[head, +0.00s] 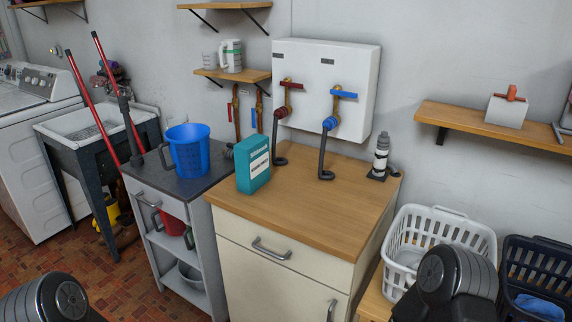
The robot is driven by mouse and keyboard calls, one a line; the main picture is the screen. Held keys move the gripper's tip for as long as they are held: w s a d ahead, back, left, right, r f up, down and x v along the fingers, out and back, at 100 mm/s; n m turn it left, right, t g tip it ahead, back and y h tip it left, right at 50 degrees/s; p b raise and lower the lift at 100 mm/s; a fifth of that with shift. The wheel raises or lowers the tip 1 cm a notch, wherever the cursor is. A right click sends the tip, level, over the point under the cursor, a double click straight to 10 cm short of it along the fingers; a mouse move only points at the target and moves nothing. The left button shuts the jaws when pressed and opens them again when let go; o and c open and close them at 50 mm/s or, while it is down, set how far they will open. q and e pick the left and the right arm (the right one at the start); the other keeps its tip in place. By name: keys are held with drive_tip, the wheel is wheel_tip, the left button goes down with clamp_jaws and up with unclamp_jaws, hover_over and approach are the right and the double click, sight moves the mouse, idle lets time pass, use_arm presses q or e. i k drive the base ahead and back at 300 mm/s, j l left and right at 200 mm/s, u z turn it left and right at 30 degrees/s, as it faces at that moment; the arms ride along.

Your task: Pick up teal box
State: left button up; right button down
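The teal box (252,165) stands upright at the left edge of the wooden counter top (318,200), with a pale label on its front. Parts of my two arms show at the bottom left and bottom right corners of the head view. Neither of my grippers shows in the head view. Nothing is touching the box except the counter under it.
A blue jug (188,150) stands left of the box on a dark-topped cart (175,178). Pipes with a red valve (290,85) and a blue valve (344,94) hang behind the box. A white basket (455,235) is at right. The counter's front is clear.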

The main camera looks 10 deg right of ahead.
sight(251, 155)
drive_tip(key=i+j, duration=0.35)
drive_tip(key=j, duration=0.15)
drive_tip(key=i+j, duration=0.35)
drive_tip(key=j, duration=0.15)
drive_tip(key=i+j, duration=0.35)
drive_tip(key=j, duration=0.15)
drive_tip(key=z, duration=1.9)
